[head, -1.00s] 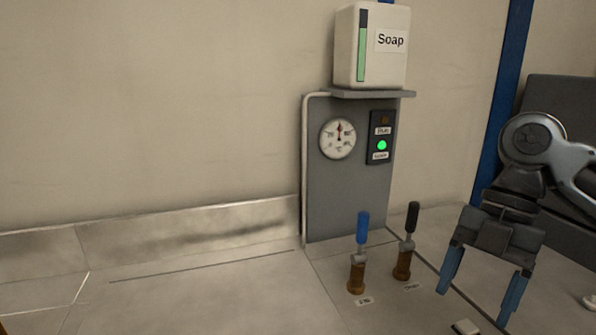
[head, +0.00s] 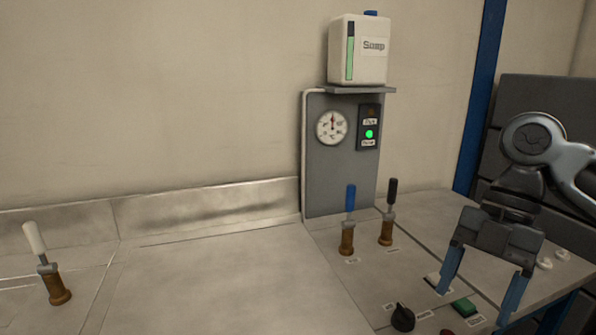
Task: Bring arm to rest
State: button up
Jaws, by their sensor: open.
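My gripper (head: 478,283) is at the right of the head view, pointing down over the right part of the bench. Its two blue fingers are spread apart with nothing between them. A green button (head: 464,307) on the bench shows near the right finger. It cannot be told how high the fingers are above the bench.
A blue-handled lever (head: 348,222) and a black-handled lever (head: 388,214) stand before a grey panel with a gauge (head: 332,127) and green light. A soap tank (head: 357,50) sits above. A white-handled lever (head: 47,264) stands left, a black knob (head: 402,318) in front. The middle bench is clear.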

jog(key=a+f+m+t+y, duration=0.3)
jog(key=a+m+t+y, duration=0.3)
jog(key=a, duration=0.6)
jog(key=a+f+m+t+y, duration=0.3)
jog(key=a+m+t, duration=0.35)
jog(key=a, duration=0.65)
jog(key=s+d+f+m+t+h, duration=0.2)
jog(key=s+d+f+m+h, duration=0.4)
jog(key=s, duration=0.3)
jog(key=s+d+f+m+t+h, duration=0.3)
jog(key=s+d+f+m, duration=0.2)
jog(key=s+m, duration=0.3)
jog(key=s+d+r+h, duration=0.25)
jog(key=s+d, duration=0.35)
jog(key=s, duration=0.4)
jog(key=s+d+r+h, duration=0.1)
jog(key=s+d+r, duration=0.3)
jog(key=s, duration=0.5)
notch_tip(320, 180, down, 9)
jog(key=d+b, duration=0.1)
jog(key=b, duration=0.7)
jog(key=shift+d, duration=0.2)
